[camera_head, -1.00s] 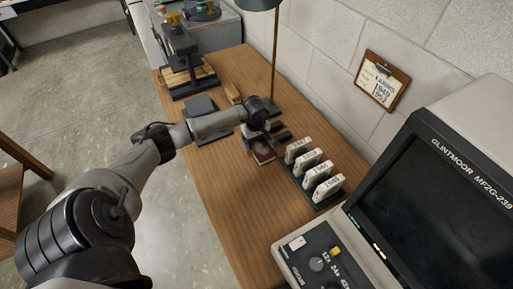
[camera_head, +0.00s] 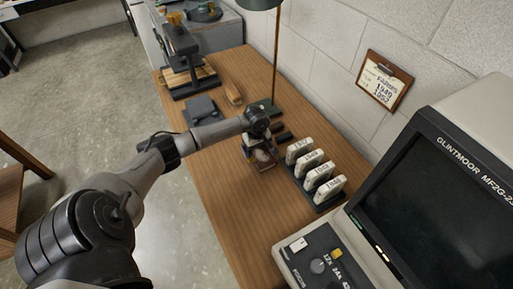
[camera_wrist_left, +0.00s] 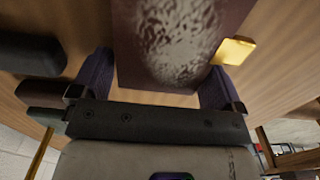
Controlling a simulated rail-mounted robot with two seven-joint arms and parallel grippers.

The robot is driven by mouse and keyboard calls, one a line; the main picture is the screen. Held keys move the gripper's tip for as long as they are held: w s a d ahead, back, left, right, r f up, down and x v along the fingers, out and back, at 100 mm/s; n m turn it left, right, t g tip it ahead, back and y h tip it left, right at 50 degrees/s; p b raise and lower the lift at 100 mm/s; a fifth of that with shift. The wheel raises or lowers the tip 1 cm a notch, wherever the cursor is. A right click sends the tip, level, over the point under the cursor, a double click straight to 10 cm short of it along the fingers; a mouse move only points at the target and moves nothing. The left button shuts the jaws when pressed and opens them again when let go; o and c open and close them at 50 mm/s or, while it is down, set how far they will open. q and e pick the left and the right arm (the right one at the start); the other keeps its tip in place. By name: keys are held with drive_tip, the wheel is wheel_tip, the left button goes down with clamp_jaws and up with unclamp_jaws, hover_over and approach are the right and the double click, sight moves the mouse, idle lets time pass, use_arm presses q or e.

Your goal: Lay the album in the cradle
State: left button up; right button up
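The album (camera_wrist_left: 175,45) is a small dark reddish-brown book with a mottled silvery oval on its cover and a gold clasp at its edge. It also shows in the head view (camera_head: 265,161), in front of the row of white boxes. My left gripper (camera_wrist_left: 157,85) has one purple-padded finger at each side of the album, closed against its edges. In the head view the left gripper (camera_head: 258,148) partly hides it. A dark grey low stand (camera_head: 201,109), apparently the cradle, is on the table beyond my left forearm, which partly hides it. My right gripper is out of view.
Several white labelled boxes (camera_head: 318,172) stand in a dark rack right of the album. A lamp (camera_head: 274,60), a wooden block (camera_head: 233,93) and a press-like stand (camera_head: 184,60) are farther back. A large reader (camera_head: 430,200) fills the right. The table's near left part is bare.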

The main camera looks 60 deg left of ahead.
use_arm(q)
drive_tip(key=shift+o, duration=0.5)
drive_tip(key=shift+r, duration=0.45)
use_arm(e)
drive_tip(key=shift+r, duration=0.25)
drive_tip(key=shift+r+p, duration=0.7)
drive_tip(key=shift+p, duration=0.2)
use_arm(q)
wheel_tip(320, 180, up, 12)
drive_tip(key=shift+f, duration=0.25)
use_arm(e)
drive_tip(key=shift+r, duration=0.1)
